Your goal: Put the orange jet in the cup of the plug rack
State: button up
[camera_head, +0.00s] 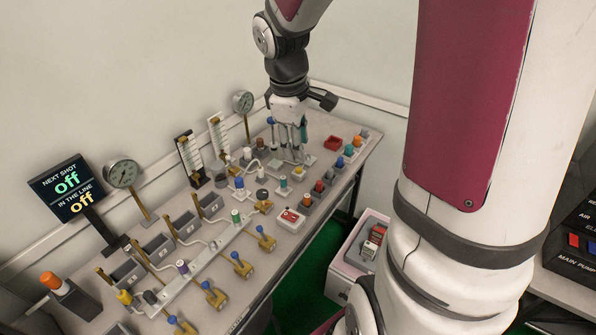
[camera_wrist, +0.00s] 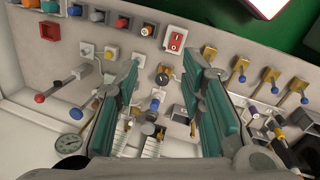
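My gripper (camera_head: 290,150) hangs over the far part of the bench, fingers pointing down. In the wrist view my gripper (camera_wrist: 160,62) is open, its two teal fingers wide apart, with nothing held between them. The plug rack (camera_head: 329,176) is a row of grey cups along the bench's front edge, several holding coloured plugs. One cup (camera_wrist: 98,19) looks dark, and I cannot tell whether it is empty.
A red tray (camera_head: 333,143) lies at the far end. A red switch box (camera_head: 291,220), gauges (camera_head: 122,173) and blue-tipped levers (camera_head: 266,238) crowd the bench.

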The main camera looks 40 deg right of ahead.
jog(key=s+a+r+m+t+y, duration=0.1)
jog(key=s+a+r+m+t, duration=0.1)
jog(key=s+a+r, duration=0.3)
jog(key=s+a+r+m+t+y, duration=0.1)
jog(key=s+a+r+m, duration=0.3)
jog(key=s+a, duration=0.3)
jog(key=s+r, duration=0.1)
jog(key=s, duration=0.4)
jog(key=shift+s+a+r+m+t, duration=0.25)
jog(key=shift+a+r+m+t, duration=0.1)
jog(key=shift+m+t, duration=0.05)
